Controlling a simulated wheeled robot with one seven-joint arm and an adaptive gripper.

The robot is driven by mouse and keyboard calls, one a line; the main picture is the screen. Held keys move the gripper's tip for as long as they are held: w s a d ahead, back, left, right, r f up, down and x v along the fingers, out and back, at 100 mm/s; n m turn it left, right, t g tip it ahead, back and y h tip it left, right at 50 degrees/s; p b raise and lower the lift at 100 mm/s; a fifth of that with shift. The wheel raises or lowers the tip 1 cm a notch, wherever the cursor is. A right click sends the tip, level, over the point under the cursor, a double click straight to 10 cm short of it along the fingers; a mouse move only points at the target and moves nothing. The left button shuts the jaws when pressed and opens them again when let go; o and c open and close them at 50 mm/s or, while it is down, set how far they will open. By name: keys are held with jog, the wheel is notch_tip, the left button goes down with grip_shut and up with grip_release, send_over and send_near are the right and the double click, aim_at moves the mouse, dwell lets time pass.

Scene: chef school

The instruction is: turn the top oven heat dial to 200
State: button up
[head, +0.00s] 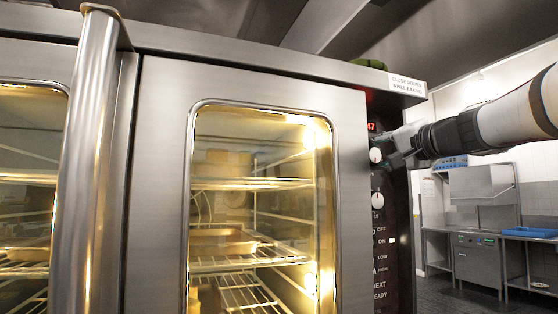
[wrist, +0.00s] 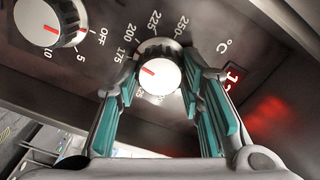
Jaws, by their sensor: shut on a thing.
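The top oven heat dial (wrist: 160,72) is a white-faced knob with a dark ridged rim and a red pointer line. A scale with 175, 200, 225 and 250 is printed around it. In the wrist view the red line points left and slightly up, roughly toward 175. My gripper (wrist: 162,85) is shut on this dial, with a teal-padded finger on each side; the left finger hides part of the scale. In the head view the dial (head: 376,155) is on the dark control panel, with my gripper (head: 390,150) at it from the right.
A second dial (wrist: 50,22), marked OFF, 5 and 10, is beside it in the wrist view and below it in the head view (head: 377,200). A red display (head: 371,126) is above. The lit oven door (head: 155,190) is closed. Open floor lies right.

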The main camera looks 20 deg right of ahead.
jog(key=shift+m, duration=1.2)
jog(key=o, duration=1.2)
jog(key=shift+c, duration=0.2)
jog(key=shift+s, duration=0.1)
jog(key=s, duration=1.1)
jog(key=shift+s+d, duration=0.25)
jog(key=shift+s, duration=0.15)
